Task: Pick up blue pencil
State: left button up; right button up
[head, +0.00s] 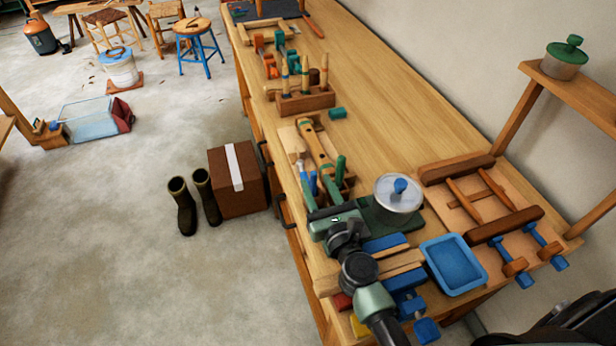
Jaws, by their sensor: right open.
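Slim blue items (313,183) stand in a wooden tool holder (349,181) near the left edge of the workbench. They are small and partly hidden, so I cannot tell for certain which is the blue pencil. My right gripper (322,193), green and dark, reaches in from the bottom of the head view. It is open, and its fingers are right at the near side of the blue items. I cannot tell whether they touch. The gripper hides part of the holder. My left gripper is not in view.
A rack of tools (305,101) stands farther back. The bench's middle right (400,110) is clear.

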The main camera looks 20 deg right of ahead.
aim_at(315, 178)
jog(key=shift+w+r, duration=0.15)
jog(key=shift+w, duration=1.4)
jog(key=w, duration=0.3)
jog(key=shift+w+a+f, duration=0.1)
jog(key=shift+w+f, duration=0.25)
jog(key=shift+f, duration=0.05)
jog(key=shift+s+r, duration=0.1)
jog(key=shift+s, duration=0.05)
grip_shut()
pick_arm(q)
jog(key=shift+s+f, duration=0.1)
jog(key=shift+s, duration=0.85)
